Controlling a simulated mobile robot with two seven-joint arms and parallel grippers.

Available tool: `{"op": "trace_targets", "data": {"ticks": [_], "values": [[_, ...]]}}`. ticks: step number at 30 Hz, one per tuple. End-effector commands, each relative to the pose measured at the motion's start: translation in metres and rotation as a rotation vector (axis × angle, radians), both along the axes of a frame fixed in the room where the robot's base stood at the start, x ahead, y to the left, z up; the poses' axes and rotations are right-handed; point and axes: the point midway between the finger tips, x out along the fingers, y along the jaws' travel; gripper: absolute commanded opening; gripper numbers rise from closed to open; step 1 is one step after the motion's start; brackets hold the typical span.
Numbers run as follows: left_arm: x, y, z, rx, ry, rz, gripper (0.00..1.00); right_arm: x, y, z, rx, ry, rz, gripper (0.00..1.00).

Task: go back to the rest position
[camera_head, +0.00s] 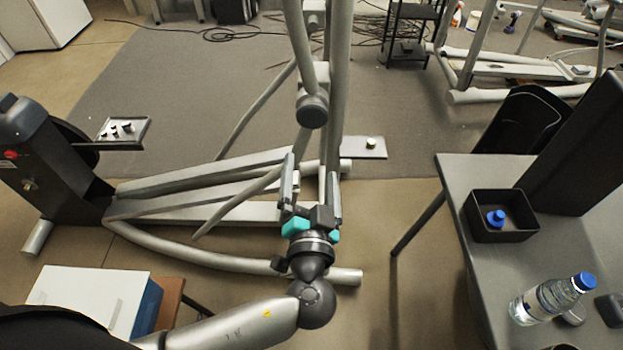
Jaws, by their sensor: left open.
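My left gripper (311,180) is in the middle of the head view, with its arm coming in from the bottom left. Its two long fingers point up and away and stand apart, with nothing between them that I can see held. It is in front of the grey elliptical trainer (225,207), whose bars and tubes pass behind the fingers. I cannot tell how close the fingers are to those tubes. My right gripper is not in view.
A dark table (540,262) at the right bears a black bin (478,232) with a blue-capped item inside and a bottle (545,300). A tray (122,132) with small dark parts and a grey plate (363,148) are by the trainer. A white-topped box (88,290) is bottom left.

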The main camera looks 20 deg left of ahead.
Motion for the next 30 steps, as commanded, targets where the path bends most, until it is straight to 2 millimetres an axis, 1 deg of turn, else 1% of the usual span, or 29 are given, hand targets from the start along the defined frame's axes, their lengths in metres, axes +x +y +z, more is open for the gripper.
{"op": "trace_targets", "data": {"ticks": [1, 6, 19, 22, 23, 26, 27, 29, 30], "values": [[-0.004, -0.001, 0.000, -0.001, 0.001, 0.001, 1.00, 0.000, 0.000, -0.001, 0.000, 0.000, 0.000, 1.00], [-0.009, -0.003, 0.000, -0.001, 0.000, 0.001, 1.00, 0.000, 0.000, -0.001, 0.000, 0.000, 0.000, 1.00], [-0.009, -0.003, 0.000, -0.001, 0.000, 0.000, 1.00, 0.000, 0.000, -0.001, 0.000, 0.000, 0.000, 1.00], [-0.007, -0.002, -0.007, 0.008, 0.022, -0.001, 1.00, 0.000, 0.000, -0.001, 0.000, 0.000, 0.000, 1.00], [-0.007, -0.001, -0.014, 0.017, 0.040, -0.002, 1.00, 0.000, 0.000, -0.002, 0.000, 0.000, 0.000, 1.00], [-0.003, 0.004, -0.056, 0.053, 0.158, -0.010, 1.00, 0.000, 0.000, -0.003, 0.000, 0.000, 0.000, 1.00], [-0.003, 0.007, -0.081, 0.072, 0.227, -0.016, 1.00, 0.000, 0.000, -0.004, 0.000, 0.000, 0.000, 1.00], [-0.006, 0.014, -0.123, 0.096, 0.347, -0.028, 1.00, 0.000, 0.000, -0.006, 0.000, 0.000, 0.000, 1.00], [-0.011, 0.020, -0.154, 0.106, 0.434, -0.036, 1.00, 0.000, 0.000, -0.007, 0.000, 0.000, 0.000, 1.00]]}}
